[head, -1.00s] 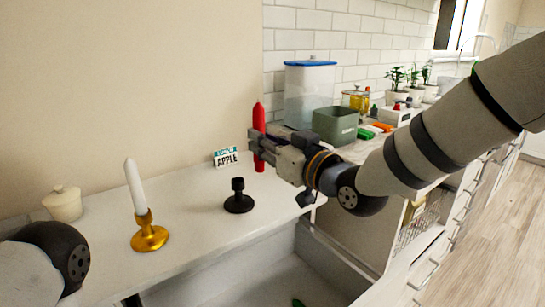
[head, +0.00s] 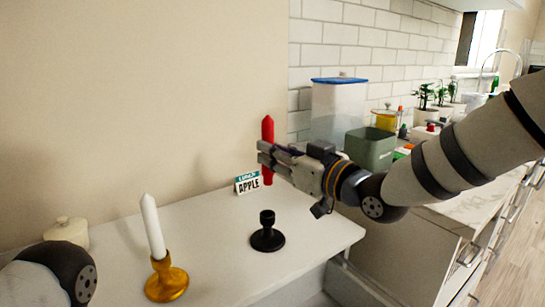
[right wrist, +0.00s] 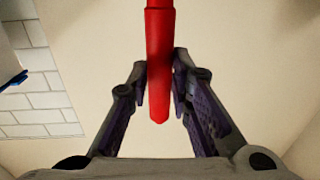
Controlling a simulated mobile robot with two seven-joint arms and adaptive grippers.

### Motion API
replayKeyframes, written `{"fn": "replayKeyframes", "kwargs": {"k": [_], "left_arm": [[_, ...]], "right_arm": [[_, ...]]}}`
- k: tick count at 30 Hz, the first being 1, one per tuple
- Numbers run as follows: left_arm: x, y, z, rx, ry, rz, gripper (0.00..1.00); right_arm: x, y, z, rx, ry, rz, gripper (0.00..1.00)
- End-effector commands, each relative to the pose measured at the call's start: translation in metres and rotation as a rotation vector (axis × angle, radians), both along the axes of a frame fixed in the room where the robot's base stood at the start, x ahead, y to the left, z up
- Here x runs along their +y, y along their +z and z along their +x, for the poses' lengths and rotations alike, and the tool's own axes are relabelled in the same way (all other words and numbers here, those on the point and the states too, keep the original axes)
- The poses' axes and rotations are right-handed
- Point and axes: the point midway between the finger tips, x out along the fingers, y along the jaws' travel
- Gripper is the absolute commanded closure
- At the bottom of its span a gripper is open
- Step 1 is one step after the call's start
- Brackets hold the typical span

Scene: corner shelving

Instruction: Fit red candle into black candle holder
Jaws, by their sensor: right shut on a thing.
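The red candle (head: 268,131) is held upright by my right gripper (head: 266,155), whose fingers are shut around it. In the right wrist view the candle (right wrist: 159,60) stands between the two fingers (right wrist: 160,88). The black candle holder (head: 267,233) stands upright and empty on the white shelf top (head: 215,225). The candle is above and slightly behind the holder in the head view, apart from it. My left gripper is not in view; only a left arm link shows at the lower left.
A gold holder (head: 166,280) with a white candle (head: 152,225) stands left of the black holder. A white lidded pot (head: 68,231) is at the far left. An apple sign (head: 248,183) stands behind the holder. A green bin (head: 370,149) and a blue-lidded container (head: 338,108) are on the right counter.

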Motion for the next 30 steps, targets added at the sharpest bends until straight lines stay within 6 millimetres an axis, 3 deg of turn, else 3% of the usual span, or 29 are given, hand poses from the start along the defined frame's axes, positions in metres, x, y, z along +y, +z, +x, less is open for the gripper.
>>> {"fn": "replayKeyframes", "kwargs": {"k": [1,12,30], "left_arm": [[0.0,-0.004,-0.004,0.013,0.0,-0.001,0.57],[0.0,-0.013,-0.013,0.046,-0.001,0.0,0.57],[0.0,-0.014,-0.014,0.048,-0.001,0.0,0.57]], "right_arm": [[0.002,-0.017,0.0,0.017,0.002,-0.004,1.0],[0.002,-0.057,-0.001,0.012,0.0,-0.004,1.0],[0.002,-0.061,-0.001,0.008,-0.001,-0.003,1.0]]}}
